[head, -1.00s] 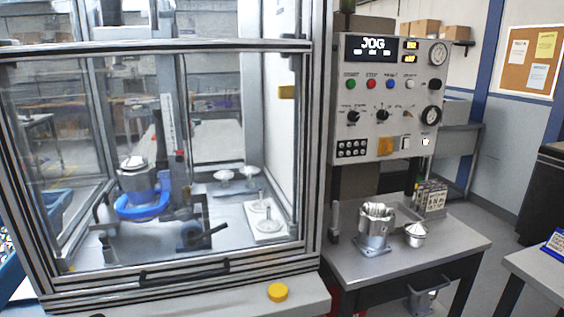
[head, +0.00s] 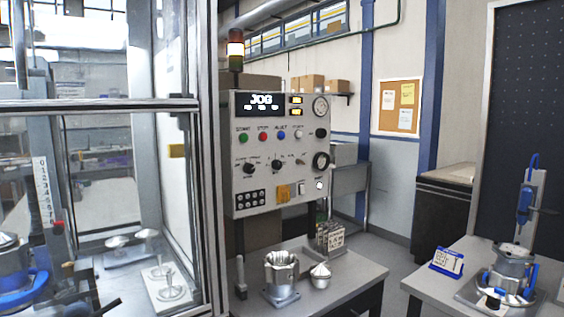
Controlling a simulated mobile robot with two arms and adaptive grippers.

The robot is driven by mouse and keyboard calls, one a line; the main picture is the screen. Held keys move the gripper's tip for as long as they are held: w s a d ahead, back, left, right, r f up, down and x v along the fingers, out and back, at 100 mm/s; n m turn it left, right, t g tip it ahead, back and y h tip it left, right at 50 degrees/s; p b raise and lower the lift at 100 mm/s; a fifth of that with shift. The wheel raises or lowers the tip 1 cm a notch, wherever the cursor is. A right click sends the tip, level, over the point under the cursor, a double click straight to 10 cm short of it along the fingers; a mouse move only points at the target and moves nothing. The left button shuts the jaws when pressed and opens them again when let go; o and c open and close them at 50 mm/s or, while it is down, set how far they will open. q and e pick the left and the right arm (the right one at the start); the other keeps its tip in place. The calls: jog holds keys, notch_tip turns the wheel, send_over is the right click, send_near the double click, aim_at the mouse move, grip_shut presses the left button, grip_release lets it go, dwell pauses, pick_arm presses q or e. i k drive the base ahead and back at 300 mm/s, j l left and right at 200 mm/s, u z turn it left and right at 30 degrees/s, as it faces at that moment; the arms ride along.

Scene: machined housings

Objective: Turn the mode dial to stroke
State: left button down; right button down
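The control panel (head: 262,190) is a light grey box with a black display (head: 261,105) that reads JOG. Under a row of coloured buttons sit two black rotary knobs, a left knob (head: 248,168) and a middle knob (head: 279,164), with a small switch to their right. The labels around the knobs are too small to read, so I cannot tell which is the mode dial or where stroke lies. Neither of my grippers is in view.
A glass-walled machine cabinet (head: 207,150) stands left of the panel. Below the panel, a metal table (head: 345,270) carries a machined housing (head: 281,277) and a cone-topped part (head: 320,276). Another table (head: 425,277) at right holds a fixture. Floor shows between the tables.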

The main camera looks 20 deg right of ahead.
aim_at(249, 168)
jog(key=i+l, duration=0.15)
jog(key=l, duration=0.2)
jog(key=i+l, duration=0.2)
jog(key=l, duration=0.15)
jog(key=i+l, duration=0.15)
jog(key=l, duration=0.25)
jog(key=i+l, duration=0.15)
jog(key=l, duration=0.2)
